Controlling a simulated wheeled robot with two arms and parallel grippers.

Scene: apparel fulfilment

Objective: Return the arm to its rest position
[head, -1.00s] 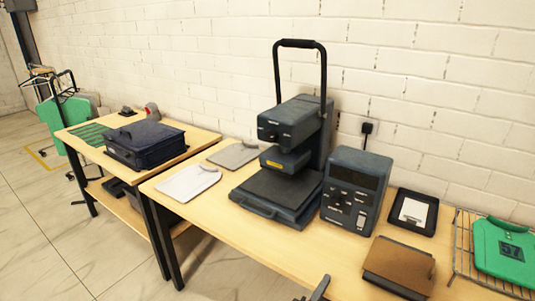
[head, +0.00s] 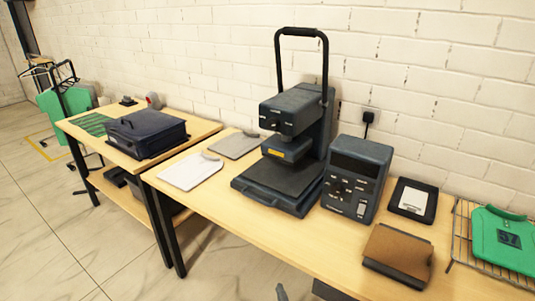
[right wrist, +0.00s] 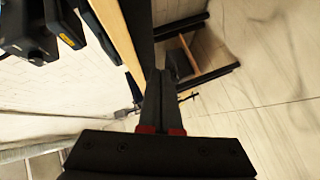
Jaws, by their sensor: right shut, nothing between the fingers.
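My right gripper (right wrist: 159,75) is shut and empty in the right wrist view, its two dark fingers together, with red parts at their base. In the head view only a small dark tip of the right gripper (head: 281,291) shows at the bottom edge, in front of the table (head: 235,230). It appears apart from everything on the table. The rest of my right arm is mostly out of the head view. My left gripper is not in view.
A heat press (head: 285,160) stands on the table, with a control box (head: 357,180), a brown-topped pad (head: 398,252) and a green garment (head: 503,240) on a wire rack to its right. The side table (head: 205,131) holds a dark blue bag (head: 147,133). Floor is open at left.

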